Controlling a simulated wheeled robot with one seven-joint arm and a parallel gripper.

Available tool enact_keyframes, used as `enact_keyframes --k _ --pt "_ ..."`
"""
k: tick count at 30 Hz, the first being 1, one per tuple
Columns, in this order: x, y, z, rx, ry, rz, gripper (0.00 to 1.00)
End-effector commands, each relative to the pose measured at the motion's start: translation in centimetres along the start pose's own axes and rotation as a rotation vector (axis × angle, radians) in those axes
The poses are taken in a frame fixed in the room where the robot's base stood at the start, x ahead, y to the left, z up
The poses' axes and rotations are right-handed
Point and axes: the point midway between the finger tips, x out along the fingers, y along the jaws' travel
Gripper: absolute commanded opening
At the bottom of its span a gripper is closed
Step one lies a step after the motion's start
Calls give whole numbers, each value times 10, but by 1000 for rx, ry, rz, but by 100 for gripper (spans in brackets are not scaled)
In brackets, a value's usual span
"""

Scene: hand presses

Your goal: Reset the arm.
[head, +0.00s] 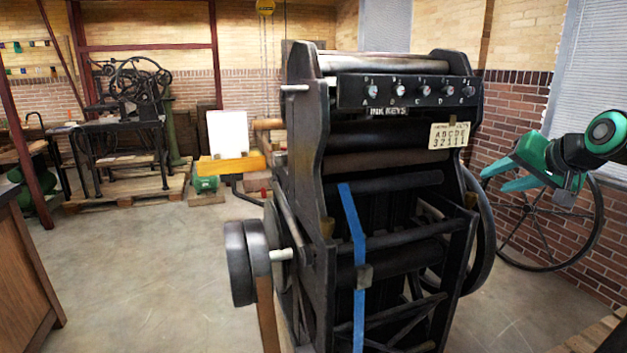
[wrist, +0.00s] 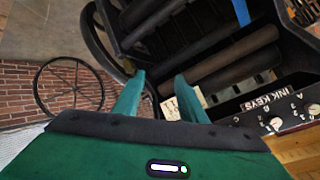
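My gripper (head: 494,178) is at the right of the head view, in free air beside the black press (head: 310,150). Its two green fingers are spread with nothing between them; they also show apart in the wrist view (wrist: 160,78). The press carries an ink key panel (head: 350,92) with a row of several silver knobs and letters. A label below reads INK KEYS (head: 389,111). A cream card (head: 449,135) under the panel shows A B C D E over 3 2 1 1 1. In the wrist view the panel (wrist: 240,118) appears upside down at the right.
A large spoked wheel (head: 535,262) stands by the brick wall, below my gripper. A blue strip (head: 352,225) hangs down the press front. Another old press (head: 120,125) stands on a pallet at the back left. A wooden cabinet (head: 25,280) is at the left edge. Floor between is clear.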

Motion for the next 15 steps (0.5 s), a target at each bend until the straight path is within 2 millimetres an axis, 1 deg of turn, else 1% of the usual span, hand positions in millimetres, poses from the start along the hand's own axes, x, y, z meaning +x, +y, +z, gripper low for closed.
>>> enact_keyframes --k 1,2,3,5,6,8,9,11,12,15 --pt "-7 16 26 -11 -53 59 38" --pt "-11 28 42 -18 -86 97 38" --pt "-17 43 63 -25 -133 147 38" --pt "-29 64 94 -34 -204 216 38" --pt "-38 77 115 -38 -253 259 38" --pt "-54 96 145 -42 -326 320 38" --pt "-65 108 166 -42 -378 357 38" --pt "-83 124 197 -42 -453 409 38" --pt "-95 133 216 -38 -503 442 38" --pt "-125 152 259 -27 -616 507 38"
